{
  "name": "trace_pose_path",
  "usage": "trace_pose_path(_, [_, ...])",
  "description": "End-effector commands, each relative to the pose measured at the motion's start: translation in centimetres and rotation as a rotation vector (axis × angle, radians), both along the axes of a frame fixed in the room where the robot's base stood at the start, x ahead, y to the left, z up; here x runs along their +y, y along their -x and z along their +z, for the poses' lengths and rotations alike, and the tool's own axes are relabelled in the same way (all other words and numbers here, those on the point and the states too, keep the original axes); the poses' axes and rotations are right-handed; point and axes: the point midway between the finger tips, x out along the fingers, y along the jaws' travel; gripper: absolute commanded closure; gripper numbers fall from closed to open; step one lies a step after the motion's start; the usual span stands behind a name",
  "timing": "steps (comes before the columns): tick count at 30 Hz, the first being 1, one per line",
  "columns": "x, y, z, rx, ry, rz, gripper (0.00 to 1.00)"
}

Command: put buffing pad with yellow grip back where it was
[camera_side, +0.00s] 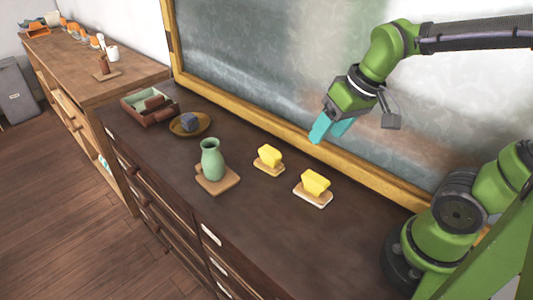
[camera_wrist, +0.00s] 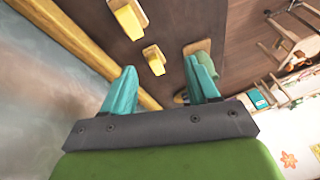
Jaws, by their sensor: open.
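Two pads with yellow block grips lie apart on the dark cabinet top. One buffing pad with yellow grip (camera_side: 269,157) has a tan base and lies nearer the vase; it also shows in the wrist view (camera_wrist: 154,60). The other pad with yellow grip (camera_side: 315,184) has a whiter base and lies further right and nearer the front; it also shows at the top of the wrist view (camera_wrist: 128,18). My gripper (camera_side: 331,132) is open and empty, raised above the cabinet near the board, behind both pads. Its teal fingers are spread in the wrist view (camera_wrist: 161,68).
A green vase (camera_side: 211,160) stands on a wooden square (camera_side: 218,185). Further left are a round dish (camera_side: 202,130) with a dark lump and a tray (camera_side: 172,118) with blocks. The board's yellow frame (camera_side: 290,131) runs along the back.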

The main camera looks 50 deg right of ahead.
Motion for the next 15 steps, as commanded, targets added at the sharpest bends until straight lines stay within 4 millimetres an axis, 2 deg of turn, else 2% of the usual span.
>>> trace_pose_path(3, [0.9,1.5,2.0,-0.129,-0.064,-0.064,0.41])
trace_pose_path(6, [1.3,2.3,2.8,-0.194,-0.105,-0.101,0.41])
trace_pose_path(15, [1.6,2.8,3.3,-0.234,-0.135,-0.127,0.41])
